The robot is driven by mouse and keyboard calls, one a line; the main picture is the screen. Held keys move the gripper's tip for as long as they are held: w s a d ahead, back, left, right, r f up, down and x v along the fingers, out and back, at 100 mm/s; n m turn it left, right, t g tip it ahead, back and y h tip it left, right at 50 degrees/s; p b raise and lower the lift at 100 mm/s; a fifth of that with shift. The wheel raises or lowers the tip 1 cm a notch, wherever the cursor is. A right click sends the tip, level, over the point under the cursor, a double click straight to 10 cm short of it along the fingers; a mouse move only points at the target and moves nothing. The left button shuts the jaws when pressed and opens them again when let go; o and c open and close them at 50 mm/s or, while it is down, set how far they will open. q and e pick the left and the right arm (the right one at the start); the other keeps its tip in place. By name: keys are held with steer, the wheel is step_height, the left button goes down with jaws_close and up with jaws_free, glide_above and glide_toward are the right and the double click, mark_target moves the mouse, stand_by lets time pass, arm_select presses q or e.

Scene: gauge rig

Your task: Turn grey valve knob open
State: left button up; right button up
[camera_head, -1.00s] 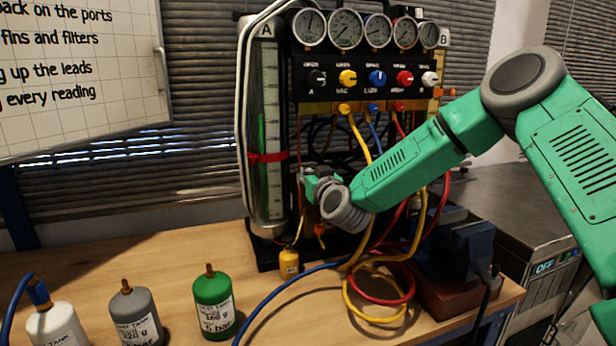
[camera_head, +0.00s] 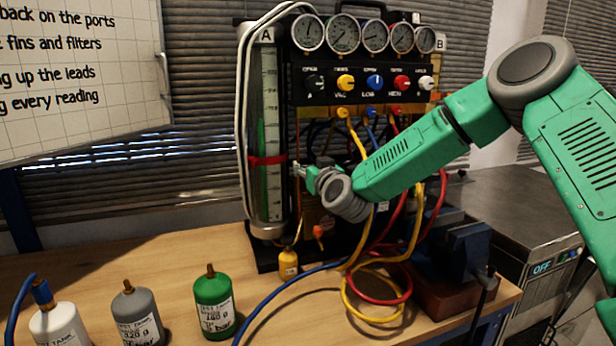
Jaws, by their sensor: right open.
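The valve panel (camera_head: 380,97) carries a row of knobs: dark (camera_head: 315,82), yellow (camera_head: 346,82), blue (camera_head: 375,81), red (camera_head: 402,82) and a pale grey-white one (camera_head: 426,83) at the right end. The pale knob is the closest to grey, though I cannot tell surely which is the grey valve knob. My right gripper (camera_head: 302,171) is open, below the panel and just right of the glass column. It points left and is apart from all the knobs. Its wrist hides part of the hoses behind. My left gripper is not in view.
Pressure gauges (camera_head: 343,34) sit above the knobs. The tall glass column (camera_head: 270,130) stands left of my gripper. Yellow, red and blue hoses (camera_head: 395,270) hang and coil near my forearm. Grey (camera_head: 137,316) and green (camera_head: 213,308) tanks stand at the front left. A vise (camera_head: 452,250) is at right.

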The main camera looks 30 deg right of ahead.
steer(key=r, duration=0.5)
steer(key=a+r, duration=0.1)
steer(key=r, duration=0.1)
steer(key=shift+s+r, duration=0.1)
steer(key=shift+r, duration=0.3)
steer(key=shift+d, duration=0.1)
steer(key=shift+d+f, duration=0.1)
steer(key=shift+d, duration=0.05)
